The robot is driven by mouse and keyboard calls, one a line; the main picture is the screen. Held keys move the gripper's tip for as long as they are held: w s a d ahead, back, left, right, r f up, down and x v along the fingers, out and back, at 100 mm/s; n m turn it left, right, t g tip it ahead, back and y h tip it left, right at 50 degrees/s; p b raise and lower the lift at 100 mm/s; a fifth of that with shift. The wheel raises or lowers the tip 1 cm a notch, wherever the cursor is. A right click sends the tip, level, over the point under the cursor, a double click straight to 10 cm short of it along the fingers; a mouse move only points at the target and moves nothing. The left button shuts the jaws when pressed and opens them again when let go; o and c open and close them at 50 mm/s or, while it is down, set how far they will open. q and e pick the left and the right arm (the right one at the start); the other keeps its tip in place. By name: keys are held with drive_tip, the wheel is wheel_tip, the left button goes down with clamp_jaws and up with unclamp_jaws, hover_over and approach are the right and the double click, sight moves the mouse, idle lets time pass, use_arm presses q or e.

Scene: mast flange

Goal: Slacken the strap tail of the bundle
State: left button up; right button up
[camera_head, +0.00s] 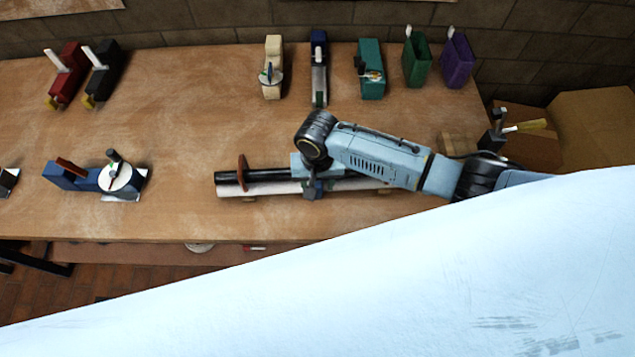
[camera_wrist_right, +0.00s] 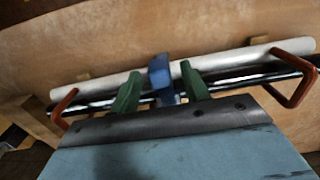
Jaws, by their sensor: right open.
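The bundle lies on the wooden table near its front edge: a white pole (camera_head: 262,187) beside a black pole (camera_head: 272,173). It also shows in the right wrist view as a white pole (camera_wrist_right: 105,85) with a black one along it. A blue strap piece (camera_wrist_right: 160,73) crosses the poles at mid-length; I cannot tell its loose tail from the rest. My right gripper (camera_head: 313,186) is over the middle of the bundle. In the right wrist view its two green fingers (camera_wrist_right: 160,92) are apart, one on each side of the blue piece. My left gripper is not in view.
Rust-red loops stand around the poles, one at the left end (camera_head: 242,172). A blue device with a white dial (camera_head: 118,178) stands at the left. Several coloured holders line the back, including a teal one (camera_head: 371,70). A large pale surface (camera_head: 400,285) covers the lower right foreground.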

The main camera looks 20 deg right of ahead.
drive_tip(key=shift+f, duration=0.4)
drive_tip(key=shift+c, duration=0.3)
